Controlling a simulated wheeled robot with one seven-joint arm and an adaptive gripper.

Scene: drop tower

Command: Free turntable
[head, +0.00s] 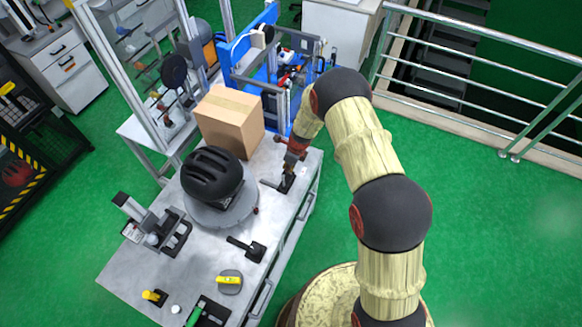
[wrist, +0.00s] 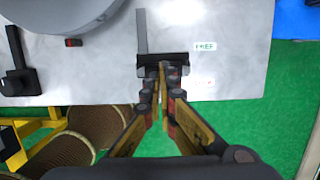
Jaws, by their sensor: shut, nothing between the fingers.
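The turntable (head: 190,208) is a grey round disc on the metal bench, with a black ribbed helmet (head: 210,172) on it. Its edge shows at the top left of the wrist view (wrist: 60,14), with a small red-and-black piece (wrist: 73,42) beside it. A black crosspiece (wrist: 178,59) with a grey bar (wrist: 141,30) lies at the bench edge. A label with green letters (wrist: 205,47), seemingly FREE, is to its right. My gripper (wrist: 162,72) is shut and empty, its fingertips at the black crosspiece; whether they touch it I cannot tell.
A cardboard box (head: 230,120) stands behind the turntable. A black-and-grey stand (head: 155,225) is left of it; a black paddle-shaped tool (head: 247,248) and a yellow-topped grey piece (head: 229,281) lie in front. Metal railing (head: 480,75) and open green floor are to the right.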

